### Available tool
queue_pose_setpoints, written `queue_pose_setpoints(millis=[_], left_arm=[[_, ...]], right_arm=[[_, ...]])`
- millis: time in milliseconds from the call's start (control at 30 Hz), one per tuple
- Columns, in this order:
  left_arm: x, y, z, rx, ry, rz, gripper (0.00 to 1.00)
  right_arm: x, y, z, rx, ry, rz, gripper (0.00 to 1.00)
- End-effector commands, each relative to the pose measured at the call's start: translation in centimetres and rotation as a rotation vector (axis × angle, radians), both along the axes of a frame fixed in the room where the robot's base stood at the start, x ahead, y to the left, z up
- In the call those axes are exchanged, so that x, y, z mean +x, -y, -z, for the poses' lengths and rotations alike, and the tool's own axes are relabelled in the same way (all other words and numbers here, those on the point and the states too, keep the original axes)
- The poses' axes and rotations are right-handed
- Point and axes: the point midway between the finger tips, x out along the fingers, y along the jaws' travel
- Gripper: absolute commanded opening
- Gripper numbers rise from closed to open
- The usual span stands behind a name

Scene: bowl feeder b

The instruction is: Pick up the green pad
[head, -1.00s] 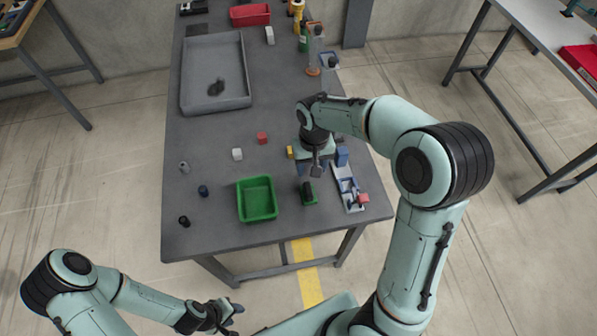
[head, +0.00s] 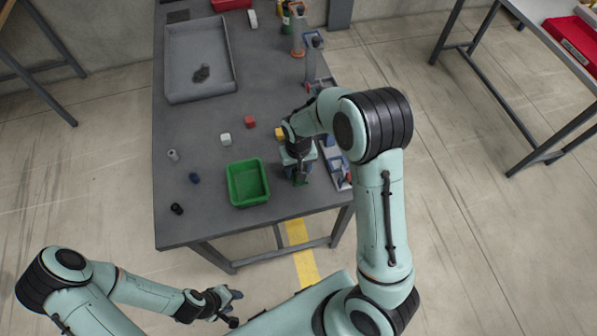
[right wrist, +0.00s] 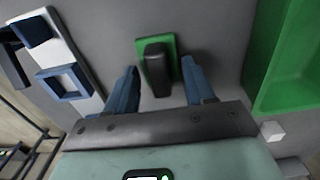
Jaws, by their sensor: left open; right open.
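The green pad (right wrist: 171,43) is a small flat plate on the table with a black upright block (right wrist: 157,68) on top. In the head view only a bit of the green pad (head: 300,181) shows beneath my right gripper (head: 297,172). In the right wrist view my right gripper (right wrist: 160,68) is open, with one blue finger on each side of the black block; I see no contact, and the height gap is hard to judge. My left gripper (head: 237,306) is open and empty, off the table's front edge.
A green bin (head: 249,183) stands left of the pad. A grey-white fixture with blue parts (right wrist: 68,82) lies on its other side. A red cube (head: 250,121), white cube (head: 225,139) and yellow block (head: 280,133) lie behind. A grey tray (head: 171,65) is at the back left.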

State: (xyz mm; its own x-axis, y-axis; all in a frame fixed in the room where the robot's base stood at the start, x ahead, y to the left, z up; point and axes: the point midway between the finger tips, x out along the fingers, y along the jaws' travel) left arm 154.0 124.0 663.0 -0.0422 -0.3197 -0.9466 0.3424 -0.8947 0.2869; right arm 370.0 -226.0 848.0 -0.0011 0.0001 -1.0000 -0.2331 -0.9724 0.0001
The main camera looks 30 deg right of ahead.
Motion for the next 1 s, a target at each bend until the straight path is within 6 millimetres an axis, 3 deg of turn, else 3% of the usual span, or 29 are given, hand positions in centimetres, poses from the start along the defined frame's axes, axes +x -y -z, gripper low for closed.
queue_pose_setpoints(millis=[300, 400, 433, 767, 1000], left_arm=[[-0.1, 0.0, 0.1, 0.0, -0.001, 0.0, 0.43], [-0.1, 0.0, 0.1, 0.0, -0.001, 0.0, 0.43], [-0.1, 0.0, 0.1, 0.0, -0.001, 0.0, 0.43], [-0.1, 0.0, 0.0, 0.0, -0.001, 0.0, 0.43], [0.1, 0.0, -0.1, 0.0, 0.001, 0.0, 0.43]], right_arm=[[-0.1, 0.0, 0.8, 0.0, -0.001, 0.0, 0.53], [-0.1, 0.0, 0.7, 0.0, 0.0, 0.0, 0.21], [-0.1, 0.0, 0.7, 0.0, 0.0, 0.0, 0.16], [0.0, 0.0, 0.5, 0.001, 0.001, 0.0, 0.15], [0.1, 0.0, -2.0, 0.001, 0.006, 0.001, 0.15]])
